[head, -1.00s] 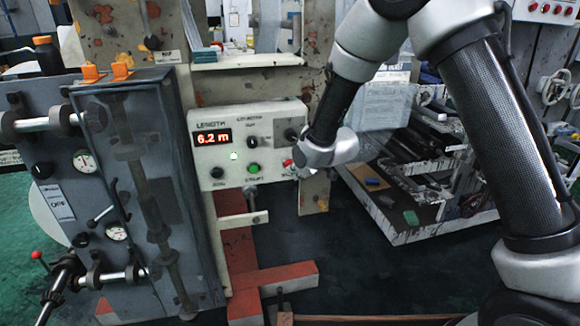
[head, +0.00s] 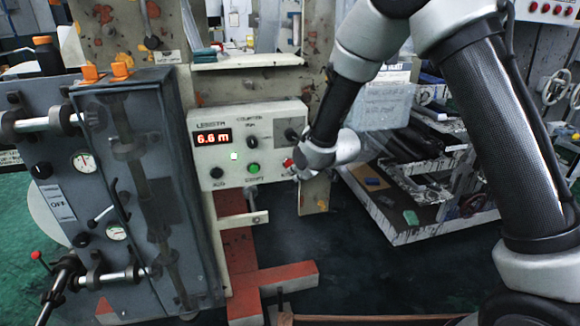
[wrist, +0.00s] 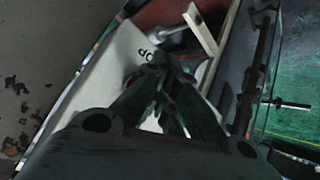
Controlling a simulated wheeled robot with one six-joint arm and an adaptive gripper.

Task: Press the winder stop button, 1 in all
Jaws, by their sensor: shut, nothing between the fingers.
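The white control panel (head: 222,178) stands in the middle of the head view, with a lit length display (head: 212,137) reading 6.6 m. The red stop button (head: 288,163) is near its lower right corner, beside my wrist. A green button (head: 253,169) sits to its left. In the wrist view, my gripper (wrist: 162,66) is shut and empty, its fingertips over the panel face (wrist: 112,62) close to a partly covered label. The fingers hide the red button there, so I cannot tell whether they touch it. My wrist hides most of the gripper in the head view.
A grey cabinet (head: 170,185) with gauges and levers stands left of the panel. A small metal bracket (head: 245,219) sticks out below the panel. A cluttered shelf (head: 410,225) is to the right. A ledge with papers (head: 245,62) is above.

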